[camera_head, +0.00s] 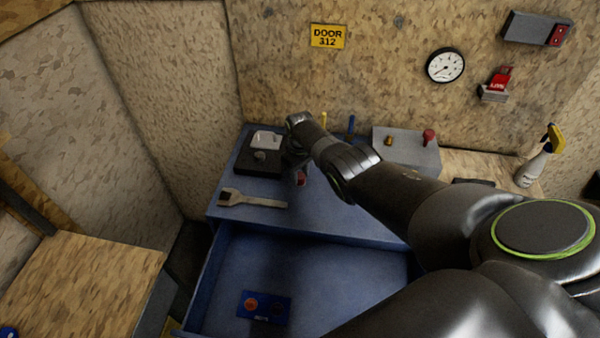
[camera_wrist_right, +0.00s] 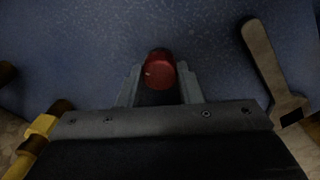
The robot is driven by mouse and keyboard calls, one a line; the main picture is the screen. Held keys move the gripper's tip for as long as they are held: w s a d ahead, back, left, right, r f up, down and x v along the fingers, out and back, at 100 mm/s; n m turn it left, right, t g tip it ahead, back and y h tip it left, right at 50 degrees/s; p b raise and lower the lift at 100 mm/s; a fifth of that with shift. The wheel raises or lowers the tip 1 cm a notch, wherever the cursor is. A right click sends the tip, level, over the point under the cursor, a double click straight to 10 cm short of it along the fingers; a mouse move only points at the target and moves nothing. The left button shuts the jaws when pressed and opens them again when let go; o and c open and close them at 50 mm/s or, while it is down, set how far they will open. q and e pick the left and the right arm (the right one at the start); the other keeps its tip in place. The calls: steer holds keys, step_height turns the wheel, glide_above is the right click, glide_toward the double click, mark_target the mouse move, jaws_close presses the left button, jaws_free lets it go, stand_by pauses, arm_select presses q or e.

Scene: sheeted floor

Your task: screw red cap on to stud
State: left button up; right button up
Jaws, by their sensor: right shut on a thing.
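My right gripper (camera_head: 297,165) is over the blue top of the workbench, beside the black block. It is shut on a red cap (camera_head: 301,179). The cap also shows between the fingertips in the right wrist view (camera_wrist_right: 160,70), above the blue surface. A grey box (camera_head: 411,150) to the right carries a short brass-coloured stud (camera_head: 388,141) and a red knob (camera_head: 429,136). The cap is apart from the stud, to its left and nearer. My left gripper is not in view.
A wrench (camera_head: 252,200) lies at the front left of the blue top (camera_head: 330,218). A black block (camera_head: 259,168) stands behind it. Yellow (camera_head: 324,120) and blue (camera_head: 351,124) handles stand at the back. An open drawer below holds a blue plate (camera_head: 264,307). A spray bottle (camera_head: 535,165) stands far right.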

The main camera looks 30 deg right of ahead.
steer(key=m, duration=1)
steer(key=o, duration=1.2)
steer(key=shift+r, duration=0.1)
steer(key=shift+w+r, duration=0.1)
steer(key=shift+r, duration=0.8)
steer(key=shift+r+b, duration=1)
steer(key=shift+r, duration=6.7)
